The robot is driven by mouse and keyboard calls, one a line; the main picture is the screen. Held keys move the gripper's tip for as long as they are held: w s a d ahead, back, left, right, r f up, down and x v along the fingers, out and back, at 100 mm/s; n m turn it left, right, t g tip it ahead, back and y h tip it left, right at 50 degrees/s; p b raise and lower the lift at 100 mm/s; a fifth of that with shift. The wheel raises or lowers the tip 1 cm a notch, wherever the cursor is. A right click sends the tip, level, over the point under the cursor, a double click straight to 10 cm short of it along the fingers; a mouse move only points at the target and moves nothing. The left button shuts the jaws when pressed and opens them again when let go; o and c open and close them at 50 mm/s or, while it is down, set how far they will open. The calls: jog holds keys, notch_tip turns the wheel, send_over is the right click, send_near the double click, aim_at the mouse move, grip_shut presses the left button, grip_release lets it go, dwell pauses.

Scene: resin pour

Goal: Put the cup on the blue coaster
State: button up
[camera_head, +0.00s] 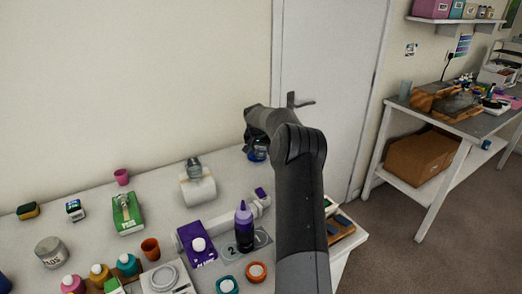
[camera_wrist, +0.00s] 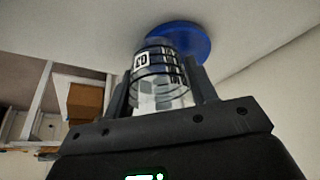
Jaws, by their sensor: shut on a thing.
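The cup (camera_wrist: 160,92) is clear, with dark bands and a small label, and sits between the fingers in the wrist view. My gripper (camera_wrist: 163,85) is shut on its sides. The blue coaster (camera_wrist: 200,42) is a round disc just past the cup's far end, and the cup overlaps part of it in the picture. I cannot tell whether cup and coaster touch. In the head view my gripper (camera_head: 256,140) is at the table's back right, with the blue coaster (camera_head: 258,157) just below it. My arm and gripper hide most of the cup there.
The door (camera_head: 330,80) is behind. A workbench (camera_head: 455,120) stands at right.

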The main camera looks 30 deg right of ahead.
jog(key=shift+f, duration=0.2)
jog(key=o, duration=1)
jog(key=shift+c, duration=0.2)
jog(key=v, duration=1.2)
jog(key=s+a+r+n+t, duration=0.1)
jog(key=s+a+r+n, duration=0.2)
jog(key=s+a+r, duration=0.55)
jog(key=s+a+r+n, duration=0.2)
jog(key=s+a+r, duration=0.3)
jog(key=s+a, duration=0.65)
jog(key=s+a+f+n+y, duration=0.1)
jog(key=s+a, duration=0.3)
jog(key=s, duration=0.4)
jog(key=s+a+f+n+t+y, duration=0.1)
jog(key=s+a+f, duration=0.2)
jog(key=s, duration=0.6)
jog(key=s+a+f+n+y, duration=0.1)
jog(key=s+a+f+n, duration=0.1)
jog(key=s+a, duration=0.3)
jog(key=s, duration=0.3)
jog(key=shift+s+a+f, duration=0.15)
jog(key=shift+a+f, duration=0.1)
jog(key=shift+a, duration=0.1)
